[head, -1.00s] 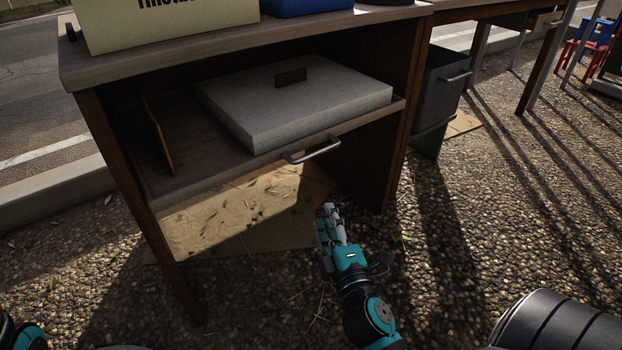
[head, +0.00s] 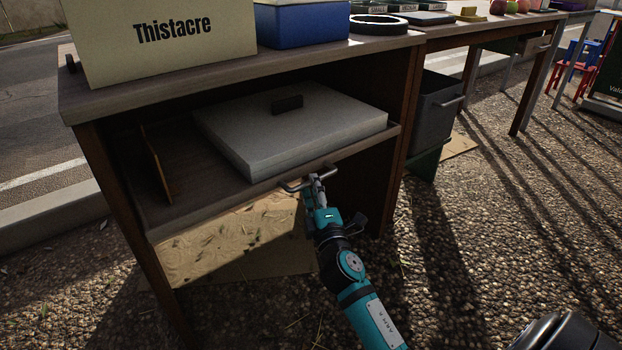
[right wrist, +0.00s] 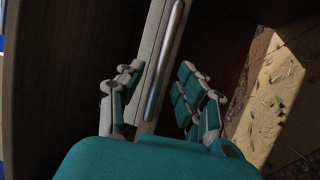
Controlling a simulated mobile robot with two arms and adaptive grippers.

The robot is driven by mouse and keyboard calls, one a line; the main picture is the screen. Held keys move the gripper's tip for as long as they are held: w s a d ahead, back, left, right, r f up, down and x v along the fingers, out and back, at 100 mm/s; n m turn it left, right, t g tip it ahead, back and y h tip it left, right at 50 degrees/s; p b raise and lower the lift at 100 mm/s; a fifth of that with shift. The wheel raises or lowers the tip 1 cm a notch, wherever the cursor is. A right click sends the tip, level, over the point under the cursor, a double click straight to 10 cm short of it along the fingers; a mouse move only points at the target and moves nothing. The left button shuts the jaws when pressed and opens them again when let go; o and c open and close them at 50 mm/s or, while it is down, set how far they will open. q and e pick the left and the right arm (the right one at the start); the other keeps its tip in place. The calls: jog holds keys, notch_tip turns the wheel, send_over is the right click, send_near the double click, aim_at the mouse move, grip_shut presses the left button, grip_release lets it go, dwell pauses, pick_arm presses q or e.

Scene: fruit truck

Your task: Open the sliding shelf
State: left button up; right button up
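The sliding shelf (head: 185,208) sits under the wooden counter and carries a grey lidded box (head: 250,140) and a small upright divider (head: 157,163). A metal bar handle (head: 291,188) is fixed to its front edge. My right gripper (head: 316,180) is at the handle and hides its middle. In the right wrist view its fingers (right wrist: 158,100) are spread, with the handle (right wrist: 165,60) running between them. They stand apart from the bar. The shelf appears pushed in. My left gripper is not in view.
The counter (head: 330,62) above holds a cream Thistacre box (head: 160,35) and a blue box (head: 302,22). A dark bin (head: 436,108) stands to the right. Cardboard (head: 225,240) lies below the shelf. The gravel in front is clear.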

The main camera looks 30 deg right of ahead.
jog(key=shift+x, duration=1.4)
jog(key=shift+c, duration=0.4)
grip_shut()
